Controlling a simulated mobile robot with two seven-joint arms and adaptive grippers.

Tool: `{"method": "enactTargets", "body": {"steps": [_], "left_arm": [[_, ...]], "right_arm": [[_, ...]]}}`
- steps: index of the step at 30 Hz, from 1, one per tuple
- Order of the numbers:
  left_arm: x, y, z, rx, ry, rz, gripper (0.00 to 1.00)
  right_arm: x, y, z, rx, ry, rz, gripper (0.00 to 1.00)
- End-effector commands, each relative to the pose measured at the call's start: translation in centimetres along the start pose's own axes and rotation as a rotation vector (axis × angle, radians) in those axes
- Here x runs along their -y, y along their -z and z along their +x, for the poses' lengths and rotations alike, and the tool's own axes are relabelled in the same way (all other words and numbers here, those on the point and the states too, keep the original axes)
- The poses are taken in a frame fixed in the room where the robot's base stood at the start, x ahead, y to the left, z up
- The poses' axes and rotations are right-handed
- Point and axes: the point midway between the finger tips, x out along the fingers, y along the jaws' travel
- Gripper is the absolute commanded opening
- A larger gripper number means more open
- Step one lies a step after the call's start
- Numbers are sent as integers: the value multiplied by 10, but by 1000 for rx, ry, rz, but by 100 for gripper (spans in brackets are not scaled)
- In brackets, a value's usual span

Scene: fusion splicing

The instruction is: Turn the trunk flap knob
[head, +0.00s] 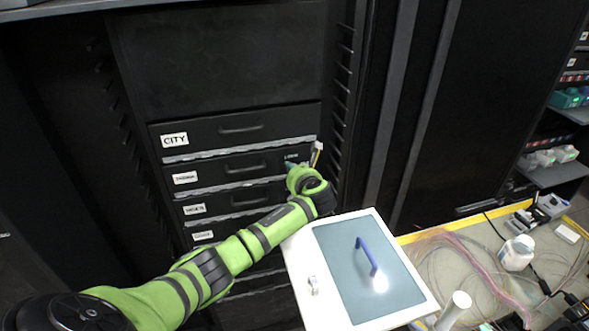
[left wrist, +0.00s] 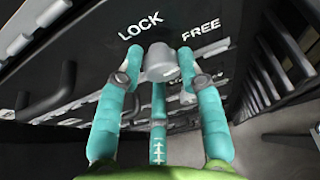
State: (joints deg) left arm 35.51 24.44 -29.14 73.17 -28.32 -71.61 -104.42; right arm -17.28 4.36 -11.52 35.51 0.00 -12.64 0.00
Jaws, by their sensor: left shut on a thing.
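A grey knob (left wrist: 160,63) shows in the left wrist view on a black flap front, between the words LOCK and FREE. My left gripper (left wrist: 164,72) has its teal fingers closed around the knob, one on each side. In the head view my left gripper (head: 294,166) is at the right end of a black flap (head: 225,168), the second one down, below the flap marked CITY. The knob is hidden by the gripper in the head view. The label on the second flap is too small to read surely. My right gripper is in neither view.
A white case (head: 296,258) with a grey-blue panel and a blue handle (head: 367,256) stands in front of the rack, just below my left forearm. More labelled flaps (head: 230,200) lie below. At the right are pink fibres (head: 460,255) and a white bottle (head: 516,253).

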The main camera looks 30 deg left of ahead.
Motion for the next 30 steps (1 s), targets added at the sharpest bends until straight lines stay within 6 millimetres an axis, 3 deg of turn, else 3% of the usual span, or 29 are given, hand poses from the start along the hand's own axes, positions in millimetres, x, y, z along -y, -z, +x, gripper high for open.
{"method": "enactTargets", "body": {"steps": [6, 14, 30], "left_arm": [[-1, 6, -1, -14, 78, -182, 5], [-2, 10, 0, -15, 173, -411, 5], [-2, 15, 2, -15, 370, -887, 5]], "right_arm": [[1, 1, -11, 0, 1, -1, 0], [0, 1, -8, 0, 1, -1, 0], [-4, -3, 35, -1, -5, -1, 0]]}}
